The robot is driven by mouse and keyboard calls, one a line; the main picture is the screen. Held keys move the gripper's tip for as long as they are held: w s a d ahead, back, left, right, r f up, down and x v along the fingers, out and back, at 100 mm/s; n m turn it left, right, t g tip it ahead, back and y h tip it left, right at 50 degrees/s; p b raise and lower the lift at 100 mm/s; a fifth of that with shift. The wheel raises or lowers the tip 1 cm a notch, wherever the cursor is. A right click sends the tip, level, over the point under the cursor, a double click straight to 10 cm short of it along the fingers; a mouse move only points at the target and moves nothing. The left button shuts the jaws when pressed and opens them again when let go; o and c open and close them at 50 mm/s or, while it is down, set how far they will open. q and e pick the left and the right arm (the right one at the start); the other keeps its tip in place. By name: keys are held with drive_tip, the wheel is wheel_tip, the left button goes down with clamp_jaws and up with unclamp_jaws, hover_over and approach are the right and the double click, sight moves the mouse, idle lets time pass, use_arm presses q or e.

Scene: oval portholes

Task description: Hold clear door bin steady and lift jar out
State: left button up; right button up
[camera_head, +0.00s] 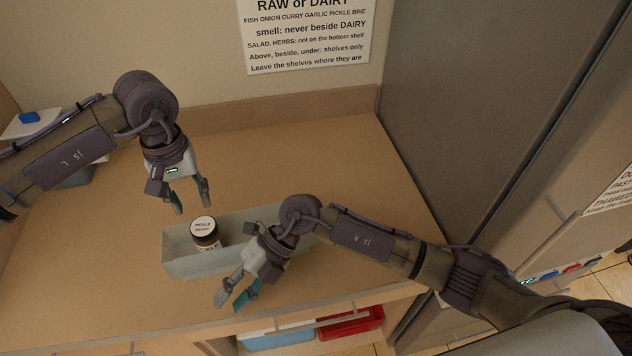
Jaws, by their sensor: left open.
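The clear door bin (190,266) is a long, pale grey, see-through trough on the wooden counter. The jar (206,242) stands upright in its left part. Its white lid reads PICKLE, and its body is dark with a label. My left gripper (192,209) is open and empty, above and behind the jar, fingers pointing down. My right gripper (229,306) is at the front side of the bin, its fingers spread and pointing down and left, with nothing seen between them. My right arm hides the bin's right part. I cannot tell whether the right gripper touches the bin.
The counter (330,160) is clear behind the bin. A tall grey fridge side (450,100) bounds the right. A printed sign (306,35) hangs on the back wall. Blue (275,342) and red (352,326) trays lie below the counter's front edge. A blue item (29,117) is far left.

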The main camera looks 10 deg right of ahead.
drive_tip(key=w+d+r+m, duration=0.1)
drive_tip(key=w+d+r, duration=0.1)
drive_tip(key=w, duration=0.1)
drive_tip(key=w+d+r+m+t+h, duration=0.1)
drive_tip(key=w+d+r, duration=0.1)
drive_tip(key=w, duration=0.1)
drive_tip(key=w+d+r+m+t+h, duration=0.1)
drive_tip(key=w+d+r, duration=0.1)
drive_tip(key=w, duration=0.2)
drive_tip(key=shift+r+m, duration=0.4)
drive_tip(key=w+d+r+n+t+h, duration=0.1)
drive_tip(key=d+h, duration=0.1)
drive_tip(key=d, duration=0.2)
drive_tip(key=w+d+r+n+h, duration=0.1)
drive_tip(key=w+d+h, duration=0.1)
drive_tip(key=d, duration=0.3)
drive_tip(key=w+d+r+n+t+h, duration=0.1)
drive_tip(key=d+h, duration=0.2)
drive_tip(key=d, duration=0.1)
drive_tip(key=shift+w+d+r+n+t+h, duration=0.2)
drive_tip(key=shift+w+r+n+t+h, duration=0.05)
drive_tip(key=shift+r+n+t+h, duration=0.05)
drive_tip(key=shift+d+f, duration=0.1)
drive_tip(key=shift+f, duration=0.1)
wheel_tip(320, 180, down, 13)
drive_tip(key=shift+f, duration=0.15)
clamp_jaws()
